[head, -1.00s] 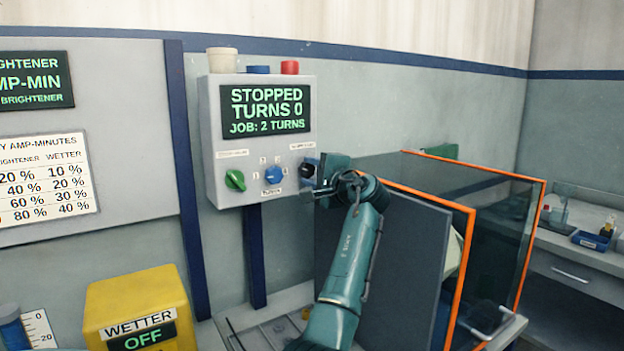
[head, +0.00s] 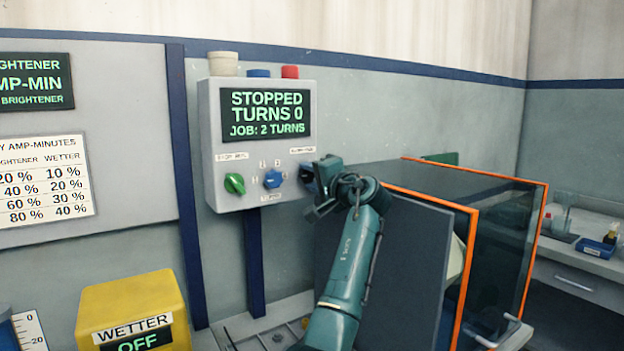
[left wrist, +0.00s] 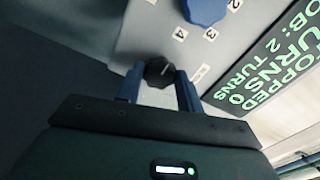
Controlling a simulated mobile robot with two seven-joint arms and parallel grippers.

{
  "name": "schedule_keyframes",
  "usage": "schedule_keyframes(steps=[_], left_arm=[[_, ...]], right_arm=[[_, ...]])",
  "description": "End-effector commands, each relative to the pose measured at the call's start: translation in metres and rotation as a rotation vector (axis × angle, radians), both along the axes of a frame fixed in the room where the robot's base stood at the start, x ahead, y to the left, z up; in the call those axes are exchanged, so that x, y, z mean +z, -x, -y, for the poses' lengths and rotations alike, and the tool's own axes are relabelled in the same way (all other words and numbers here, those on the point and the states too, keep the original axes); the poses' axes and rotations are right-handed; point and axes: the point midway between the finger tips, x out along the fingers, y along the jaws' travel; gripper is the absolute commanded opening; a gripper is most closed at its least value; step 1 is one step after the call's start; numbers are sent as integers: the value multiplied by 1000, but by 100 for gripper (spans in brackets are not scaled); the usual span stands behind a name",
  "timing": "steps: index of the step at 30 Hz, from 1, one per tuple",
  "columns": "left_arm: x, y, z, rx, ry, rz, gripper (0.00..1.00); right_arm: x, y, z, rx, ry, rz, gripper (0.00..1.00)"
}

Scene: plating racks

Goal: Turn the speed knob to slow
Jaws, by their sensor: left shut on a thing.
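A grey control box (head: 220,120) hangs on the wall. A dark knob (left wrist: 160,72) sits at the right of its lower row in the head view, with a small label above it too blurred to read. My left gripper (head: 310,180) is at this knob and largely covers it in the head view. In the left wrist view its two blue fingers (left wrist: 160,88) are closed on both sides of the knob. A light pointer mark shows on the knob. My right gripper is not in view.
A blue knob (head: 273,179) with numbers around it and a green knob (head: 234,184) are left of the dark knob. The box's screen (head: 265,114) reads STOPPED, TURNS 0, JOB: 2 TURNS. An orange-edged clear enclosure (head: 500,220) stands at the right.

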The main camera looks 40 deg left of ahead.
Motion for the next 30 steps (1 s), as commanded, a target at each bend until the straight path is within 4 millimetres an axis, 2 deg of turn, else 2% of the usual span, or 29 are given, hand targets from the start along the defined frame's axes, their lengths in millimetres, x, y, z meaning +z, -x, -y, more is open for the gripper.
schedule_keyframes(steps=[7, 8, 15, 24, 26, 30], left_arm=[[-1, 0, 0, 2, 5, 3, 14], [-1, 0, 0, 2, 5, 3, 39], [-1, 0, 0, 0, 3, 1, 58], [-1, 1, 4, 0, 1, 2, 58], [-1, 2, 9, -2, 1, 2, 58], [-3, 8, 33, -4, 2, 3, 58]], right_arm=[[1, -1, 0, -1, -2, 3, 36], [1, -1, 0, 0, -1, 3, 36], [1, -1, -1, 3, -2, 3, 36], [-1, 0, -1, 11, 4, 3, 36], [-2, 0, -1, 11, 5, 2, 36], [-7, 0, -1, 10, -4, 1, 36]])
